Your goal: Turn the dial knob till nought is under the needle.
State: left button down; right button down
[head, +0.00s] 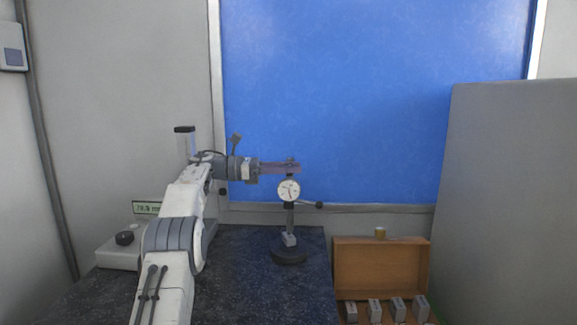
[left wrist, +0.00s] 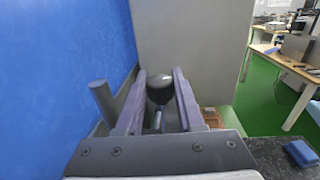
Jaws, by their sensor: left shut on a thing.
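The dial gauge (head: 289,190) has a round white face and sits on a stand with a dark round base (head: 289,256). A dark needle shows on the face, but the numbers are too small to read. My left gripper (head: 291,167) reaches in from the left at the top of the dial. In the left wrist view its two purplish fingers (left wrist: 160,88) stand either side of a dark rounded knob (left wrist: 160,90), and the gripper is shut on it. The fingers partly hide the knob in the head view. My right gripper is in neither view.
The stand is on a dark speckled slab (head: 240,290). A pale device with a black knob (head: 125,238) and a green display (head: 146,208) stands at left. An open wooden box (head: 380,268) with several metal blocks is at right. A grey panel (head: 515,200) rises beyond it.

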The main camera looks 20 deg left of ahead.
pick_arm(q)
jog(key=shift+d, duration=0.1)
jog(key=c, duration=0.5)
grip_release()
jog(key=shift+s+a, duration=0.1)
jog(key=shift+a, duration=0.3)
jog(key=p+v, duration=0.3)
jog(key=v, duration=0.6)
jog(key=shift+s+a+p, duration=0.15)
jog(key=shift+a+p, duration=0.15)
jog(key=shift+a, duration=0.05)
